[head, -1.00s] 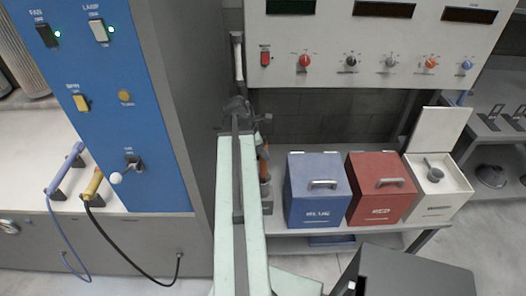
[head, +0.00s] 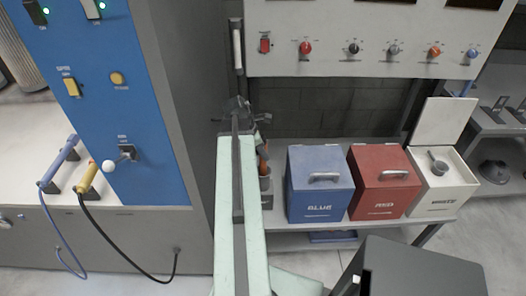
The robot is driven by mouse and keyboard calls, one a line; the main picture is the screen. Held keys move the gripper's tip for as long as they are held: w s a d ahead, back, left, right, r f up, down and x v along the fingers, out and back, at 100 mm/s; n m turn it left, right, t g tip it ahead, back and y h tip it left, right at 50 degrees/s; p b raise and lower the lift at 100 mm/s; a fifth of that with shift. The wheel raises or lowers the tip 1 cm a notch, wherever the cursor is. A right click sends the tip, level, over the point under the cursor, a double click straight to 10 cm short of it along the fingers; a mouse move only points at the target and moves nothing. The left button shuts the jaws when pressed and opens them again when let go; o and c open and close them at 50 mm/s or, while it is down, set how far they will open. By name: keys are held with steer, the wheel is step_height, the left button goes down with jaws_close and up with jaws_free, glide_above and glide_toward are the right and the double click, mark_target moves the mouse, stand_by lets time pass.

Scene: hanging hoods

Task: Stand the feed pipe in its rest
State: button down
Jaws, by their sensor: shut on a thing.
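My gripper (head: 238,108) is at the far end of my pale green arm, in front of the gap beside the grey cabinet. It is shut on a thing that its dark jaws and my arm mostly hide. A slim orange-brown piece (head: 262,150), apparently part of the feed pipe, shows just right of and below the jaws. A small grey cup-like holder (head: 265,182), possibly the rest, stands on the bench below it. My arm covers part of this area, so I cannot tell whether the orange-brown piece is inside the holder or behind it.
Right of my arm, a blue box (head: 320,190), a red box (head: 385,185) and an open white box (head: 440,190) stand on the bench. A knobbed panel (head: 365,60) hangs above. The blue switch panel (head: 100,100) and grey cabinet (head: 185,150) close off the left.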

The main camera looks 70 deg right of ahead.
mark_target(263, 164)
steer(key=shift+f, duration=0.25)
steer(key=shift+f+b, duration=3.35)
steer(key=shift+b, duration=0.05)
steer(key=c, duration=1.1)
jaws_free()
steer(key=shift+r, duration=0.1)
steer(key=shift+o, duration=0.2)
steer(key=p+v, duration=0.7)
steer(key=shift+r, duration=0.35)
